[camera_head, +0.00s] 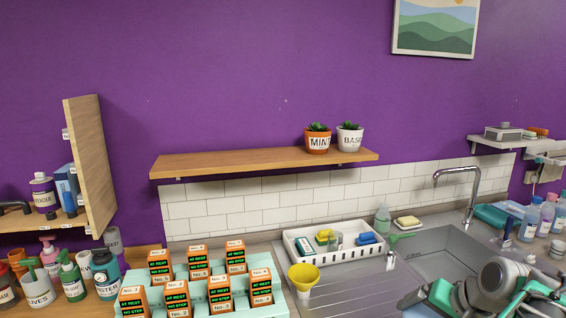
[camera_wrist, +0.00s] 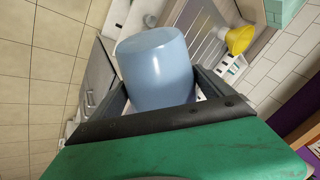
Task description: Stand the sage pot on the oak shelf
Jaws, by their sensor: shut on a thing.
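My gripper (camera_wrist: 160,88) is shut on a light blue pot (camera_wrist: 152,60) in the wrist view, with a dark finger on each side of it. No label shows on this pot, so I cannot read whether it is the sage one. In the head view my arm is at the lower right, over the sink side, and the pot cannot be made out there. The oak shelf (camera_head: 230,162) is on the purple wall, left of and above my arm. An orange MINT pot (camera_head: 318,142) and a white BASIL pot (camera_head: 350,139) stand upright at its right end.
The shelf's left and middle are bare. Below it are a white tray (camera_head: 300,234) with sponges, a yellow funnel (camera_head: 303,276) and several orange boxes (camera_head: 160,264). A tall tap (camera_head: 474,186) rises behind the sink (camera_head: 445,256). A wooden upright board (camera_head: 90,160) stands at left.

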